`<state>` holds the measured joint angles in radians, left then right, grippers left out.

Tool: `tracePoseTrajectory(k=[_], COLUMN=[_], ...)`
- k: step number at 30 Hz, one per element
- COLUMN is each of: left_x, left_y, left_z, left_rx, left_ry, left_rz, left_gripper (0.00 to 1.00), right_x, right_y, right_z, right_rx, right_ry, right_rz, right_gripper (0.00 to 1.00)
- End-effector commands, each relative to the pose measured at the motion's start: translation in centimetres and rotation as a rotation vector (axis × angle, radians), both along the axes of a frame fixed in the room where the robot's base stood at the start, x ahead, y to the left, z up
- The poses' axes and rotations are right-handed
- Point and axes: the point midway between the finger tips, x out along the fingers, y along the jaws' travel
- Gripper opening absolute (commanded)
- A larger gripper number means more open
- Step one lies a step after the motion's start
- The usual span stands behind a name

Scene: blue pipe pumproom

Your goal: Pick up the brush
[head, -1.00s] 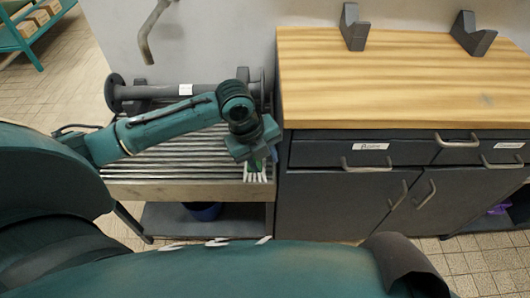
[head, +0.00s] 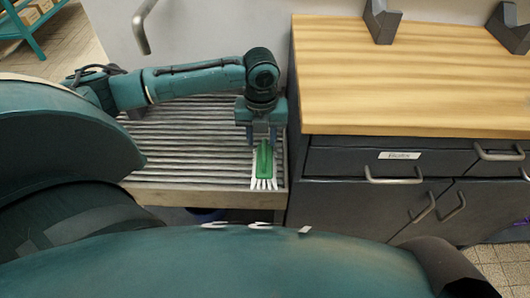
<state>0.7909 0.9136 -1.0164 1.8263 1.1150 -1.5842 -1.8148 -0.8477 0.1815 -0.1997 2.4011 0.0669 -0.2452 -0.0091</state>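The brush (head: 264,161) has a green body and white bristles. It lies at the front right corner of the slatted rack (head: 190,150), with its bristles toward the front edge. My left gripper (head: 262,138) points down over the rear end of the brush. Its two fingers are apart, one on each side of the green part. I cannot tell whether they touch it. My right gripper is not in view.
A dark cabinet with a wooden top (head: 400,75) stands close on the right of the rack. Its drawer handles (head: 393,176) stick out at the front. A bent grey pipe (head: 142,25) hangs from the wall behind the rack. The rack's middle slats are bare.

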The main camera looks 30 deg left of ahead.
Motion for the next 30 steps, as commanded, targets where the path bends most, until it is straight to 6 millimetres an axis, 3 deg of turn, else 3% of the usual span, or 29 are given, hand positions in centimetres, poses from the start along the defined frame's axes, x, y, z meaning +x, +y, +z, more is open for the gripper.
tracePoseTrajectory(k=[8,18,25,30], left_x=[0.1,0.4,0.4,0.4], left_y=[-0.2,-0.5,-0.5,-0.5], left_z=[-1.9,-6.4,-6.4,-6.3], left_rx=[-0.001,0.000,0.001,0.001], left_ry=[0.000,0.000,-0.001,-0.002], left_rz=[-0.001,-0.001,-0.001,-0.001], left_gripper=[0.36,0.36,0.36,0.22], right_x=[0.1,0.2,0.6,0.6], right_y=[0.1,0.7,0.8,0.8], right_z=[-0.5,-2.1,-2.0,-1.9], right_rx=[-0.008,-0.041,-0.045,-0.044], right_ry=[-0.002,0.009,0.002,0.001], right_rz=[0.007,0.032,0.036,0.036], right_gripper=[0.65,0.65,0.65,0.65])
